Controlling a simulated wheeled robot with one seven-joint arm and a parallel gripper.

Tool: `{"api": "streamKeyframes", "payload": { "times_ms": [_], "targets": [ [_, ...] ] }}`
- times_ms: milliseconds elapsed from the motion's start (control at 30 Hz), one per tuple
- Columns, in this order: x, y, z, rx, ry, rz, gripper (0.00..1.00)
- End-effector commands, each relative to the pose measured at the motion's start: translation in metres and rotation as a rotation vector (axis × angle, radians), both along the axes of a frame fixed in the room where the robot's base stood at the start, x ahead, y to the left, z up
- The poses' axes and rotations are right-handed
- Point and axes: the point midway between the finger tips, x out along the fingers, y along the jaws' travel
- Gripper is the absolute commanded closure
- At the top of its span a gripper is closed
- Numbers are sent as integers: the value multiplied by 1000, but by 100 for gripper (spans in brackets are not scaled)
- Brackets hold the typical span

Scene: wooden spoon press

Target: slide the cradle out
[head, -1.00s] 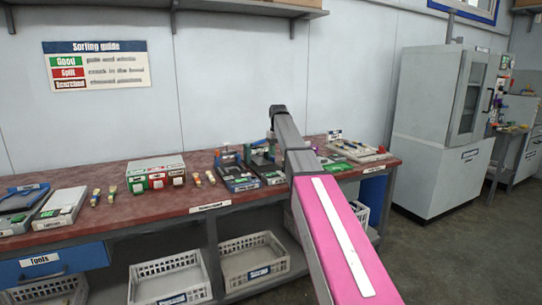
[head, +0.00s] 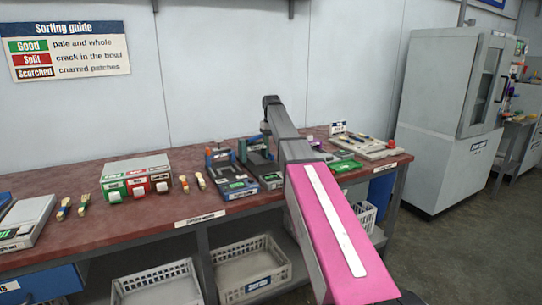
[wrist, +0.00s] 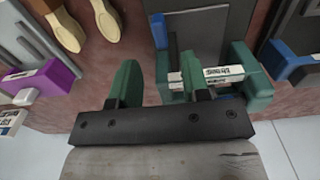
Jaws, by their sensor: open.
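In the wrist view my gripper (wrist: 160,72) is open, its two green fingers apart with nothing seen between them. Just beyond the fingers is a dark grey unit (wrist: 200,30) with teal blocks (wrist: 250,80) at its front corners and white labels (wrist: 222,75) between them. The right finger overlaps the labelled front; I cannot tell whether it touches. I cannot tell for sure which part is the cradle. In the head view two dark press-like units (head: 231,180) (head: 262,168) stand on the bench, and my arm hides part of the area by the right one.
A purple-fronted unit (wrist: 45,78) and wooden spoons (wrist: 65,28) lie left in the wrist view, a blue-cornered unit (wrist: 290,65) right. The red bench (head: 130,227) also holds a block of sorting bins (head: 137,175). Crates (head: 250,272) sit below.

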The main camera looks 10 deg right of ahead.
Motion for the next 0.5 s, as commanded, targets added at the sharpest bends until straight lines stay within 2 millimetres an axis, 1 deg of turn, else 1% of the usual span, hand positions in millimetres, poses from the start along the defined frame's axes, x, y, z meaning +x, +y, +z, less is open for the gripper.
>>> {"api": "streamKeyframes", "payload": {
  "times_ms": [33,100,233,400,500],
  "targets": [
    [-1,0,-11,0,1,0,57],
    [-1,0,-24,0,2,0,57],
    [-1,0,-45,0,1,0,57],
    [0,0,-63,0,0,0,57],
    [0,0,-70,0,0,0,57]
  ]
}}
